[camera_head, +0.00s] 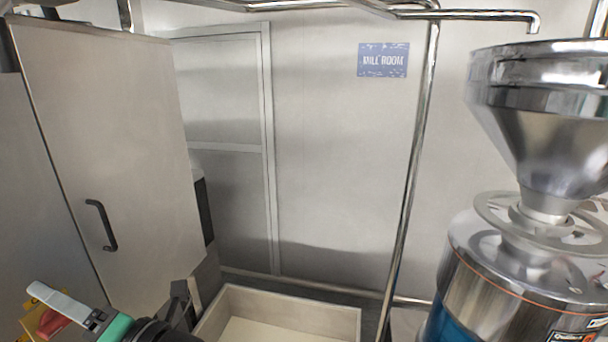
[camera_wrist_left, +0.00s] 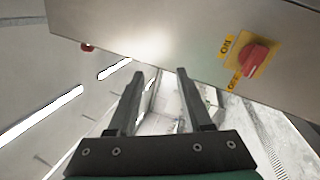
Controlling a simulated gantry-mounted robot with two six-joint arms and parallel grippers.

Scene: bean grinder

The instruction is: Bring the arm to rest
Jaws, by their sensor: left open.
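My left gripper (camera_head: 182,300) is low in the head view, left of the pale box; only part of it shows beside my dark wrist. In the left wrist view its two dark fingers (camera_wrist_left: 160,76) are spread apart, with nothing between them. A red rotary switch (camera_wrist_left: 256,56) on a yellow plate is right of the fingers, on a grey metal panel, apart from them. My right gripper is in neither view.
A steel grinder with a funnel hopper (camera_head: 545,120) stands at the right. A pale open box (camera_head: 290,300) sits at the bottom centre. A grey cabinet (camera_head: 110,150) with a black handle (camera_head: 101,225) is at the left. A vertical pipe (camera_head: 412,180) runs left of the grinder.

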